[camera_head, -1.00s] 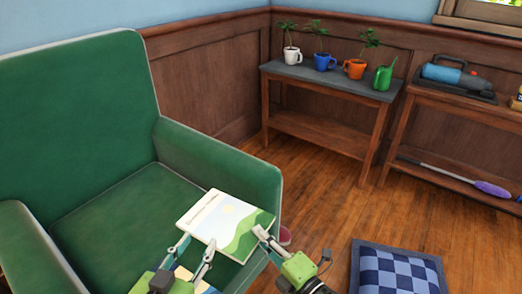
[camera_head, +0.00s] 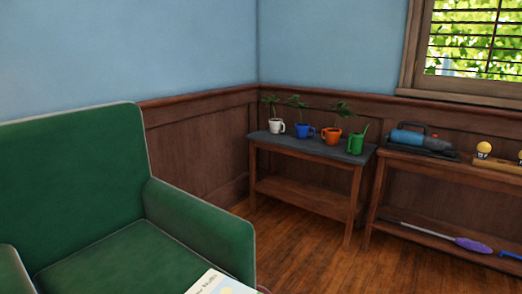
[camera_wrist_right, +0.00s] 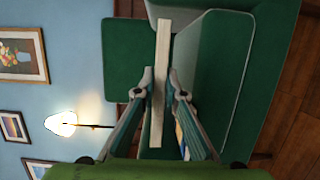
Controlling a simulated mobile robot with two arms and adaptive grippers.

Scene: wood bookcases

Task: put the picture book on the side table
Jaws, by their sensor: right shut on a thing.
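The picture book (camera_head: 214,282), with a white cover and part of a printed picture, shows only as a corner at the bottom edge of the head view, in front of the green armchair. In the right wrist view the book (camera_wrist_right: 161,85) is seen edge-on as a long pale strip. My right gripper (camera_wrist_right: 160,73) is shut on it, one finger on each side. My left gripper is in neither view. I cannot tell for certain which piece of furniture is the side table.
The green armchair (camera_head: 75,180) fills the left. A low table (camera_head: 310,148) with potted plants and a green watering can (camera_head: 357,142) stands at the back. A bench (camera_head: 450,168) with tools stands right of it. Open wood floor (camera_head: 300,245) lies before them. A lit lamp (camera_wrist_right: 62,124) shows in the wrist view.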

